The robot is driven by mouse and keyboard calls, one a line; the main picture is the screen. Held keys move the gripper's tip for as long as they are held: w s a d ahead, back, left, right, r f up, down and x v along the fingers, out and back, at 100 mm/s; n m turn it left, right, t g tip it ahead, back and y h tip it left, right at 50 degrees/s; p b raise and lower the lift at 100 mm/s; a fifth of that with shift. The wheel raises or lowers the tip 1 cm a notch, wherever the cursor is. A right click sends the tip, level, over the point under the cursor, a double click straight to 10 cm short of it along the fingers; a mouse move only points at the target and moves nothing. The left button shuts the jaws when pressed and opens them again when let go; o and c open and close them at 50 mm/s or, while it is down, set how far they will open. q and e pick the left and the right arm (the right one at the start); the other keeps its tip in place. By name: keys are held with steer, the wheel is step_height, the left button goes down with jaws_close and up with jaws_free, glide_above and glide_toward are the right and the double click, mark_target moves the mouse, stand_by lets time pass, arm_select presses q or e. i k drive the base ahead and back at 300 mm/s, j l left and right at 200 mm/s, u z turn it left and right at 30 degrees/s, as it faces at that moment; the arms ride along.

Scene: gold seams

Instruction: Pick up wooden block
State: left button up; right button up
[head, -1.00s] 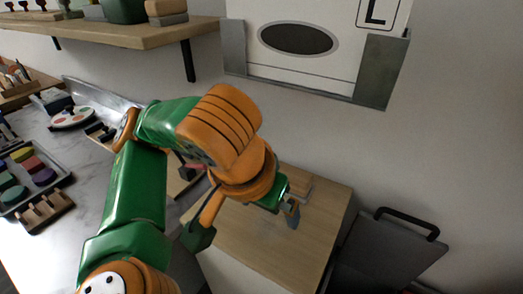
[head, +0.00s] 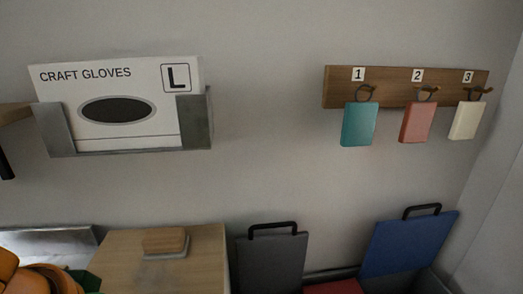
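A wooden block (head: 165,240) with a grey lower layer lies on the light wood cabinet top (head: 203,262), near its back edge. It is fully visible and nothing touches it. Part of my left arm, orange with a small green piece, shows in the bottom left corner, to the left of the block and apart from it. The green piece may be part of my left gripper, but its fingertips are cut off by the frame, so its opening cannot be seen. My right gripper is not in view.
A craft gloves box (head: 120,100) sits in a grey wall holder above the cabinet. A grey panel with a black handle (head: 272,262) and a blue one (head: 408,245) stand to the right. A wooden rail (head: 390,92) holds three coloured tags. The cabinet top around the block is clear.

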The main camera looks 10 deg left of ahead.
mark_target(168, 243)
steer(key=k, duration=1.3)
